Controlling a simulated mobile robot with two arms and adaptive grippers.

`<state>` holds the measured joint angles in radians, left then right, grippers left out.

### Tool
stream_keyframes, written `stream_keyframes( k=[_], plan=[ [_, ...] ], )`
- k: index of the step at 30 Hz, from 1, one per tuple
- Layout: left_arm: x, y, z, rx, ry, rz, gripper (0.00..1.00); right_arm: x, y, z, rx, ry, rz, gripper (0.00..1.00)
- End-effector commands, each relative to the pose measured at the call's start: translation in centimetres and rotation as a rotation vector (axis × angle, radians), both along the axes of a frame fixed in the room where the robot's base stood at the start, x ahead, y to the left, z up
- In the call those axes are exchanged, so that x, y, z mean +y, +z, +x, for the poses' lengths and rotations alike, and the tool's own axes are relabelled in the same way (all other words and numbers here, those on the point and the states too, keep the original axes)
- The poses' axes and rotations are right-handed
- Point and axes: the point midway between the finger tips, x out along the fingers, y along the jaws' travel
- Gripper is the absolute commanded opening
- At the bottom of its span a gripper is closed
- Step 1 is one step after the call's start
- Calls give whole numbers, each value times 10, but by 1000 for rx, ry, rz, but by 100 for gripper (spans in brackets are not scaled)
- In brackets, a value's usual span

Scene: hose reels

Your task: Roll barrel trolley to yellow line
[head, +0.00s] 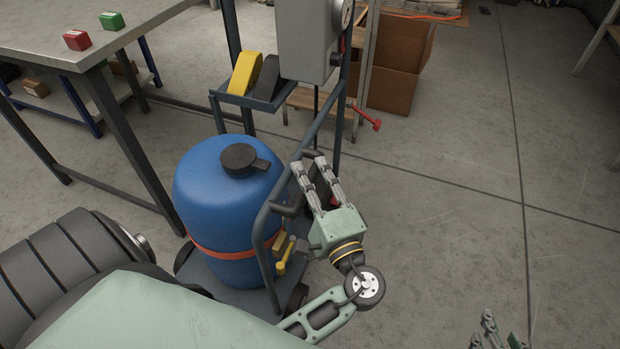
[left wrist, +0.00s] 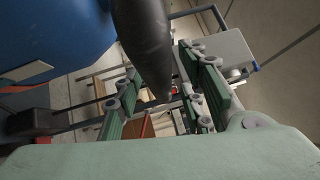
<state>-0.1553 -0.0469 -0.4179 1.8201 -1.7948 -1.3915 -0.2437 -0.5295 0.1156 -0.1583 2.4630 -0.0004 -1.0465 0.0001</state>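The barrel trolley (head: 265,241) stands on the concrete floor, with a dark blue-grey tube frame, low platform and black wheels. On it is a blue barrel (head: 222,205) with a black cap and an orange strap; the barrel's side also shows in the left wrist view (left wrist: 60,35). My left gripper (head: 312,165) is at the trolley's black handle grips. In the left wrist view a black grip (left wrist: 145,45) lies between its spread fingers; firm contact is not clear. My right gripper (head: 498,335) is partly cut off at the bottom right, clear of the trolley. No yellow line is in view.
A grey table (head: 60,30) with a red and a green block stands at upper left. Brown cardboard boxes (head: 395,60) stand behind the trolley. A black ribbed cylinder (head: 50,260) is at lower left.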

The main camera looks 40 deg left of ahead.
Motion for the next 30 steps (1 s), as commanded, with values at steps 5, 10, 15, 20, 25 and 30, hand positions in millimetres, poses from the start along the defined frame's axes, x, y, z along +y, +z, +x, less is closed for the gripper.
stream_keyframes(
  k=[5,10,15,20,25,30],
  plan=[
    [-6,-2,-4,1,-2,-1,37,1,-1,-1,1,2,1,37],
    [-29,-6,-18,4,-1,-2,37,0,0,0,1,1,0,37],
    [-51,-9,-32,1,-1,-2,37,0,0,0,0,1,1,37],
    [-62,-11,-39,2,-1,0,37,0,0,0,0,1,1,37],
    [-64,-11,-40,1,0,1,37,0,0,0,0,1,1,37],
    [-63,-11,-39,0,0,0,37,0,0,0,0,1,1,37]
  ],
)
